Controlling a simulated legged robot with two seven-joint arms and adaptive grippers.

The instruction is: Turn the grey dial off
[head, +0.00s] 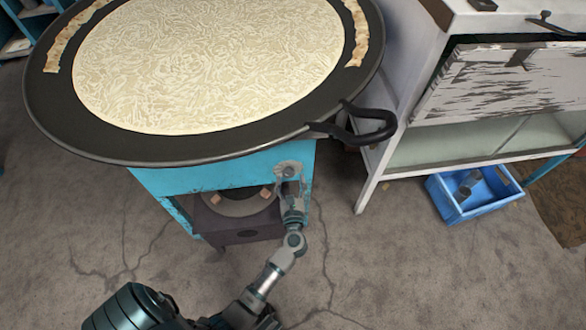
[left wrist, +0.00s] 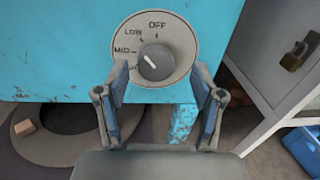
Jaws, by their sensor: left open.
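The grey dial (left wrist: 155,62) sits on a round pale plate on the blue front of the stove, marked OFF, LOW and MID. Its white pointer mark slants up and left, roughly between LOW and MID; I cannot tell the exact setting. My left gripper (left wrist: 160,72) is open, with one finger low on each side of the dial. Whether either finger touches it is unclear. In the head view my left gripper (head: 291,178) is at the stove front, below the pan's handle, partly covering the dial plate (head: 284,169). My right gripper is out of view.
A white cabinet (head: 410,75) and blue crate (head: 452,212) stand at right. The floor in front has free room.

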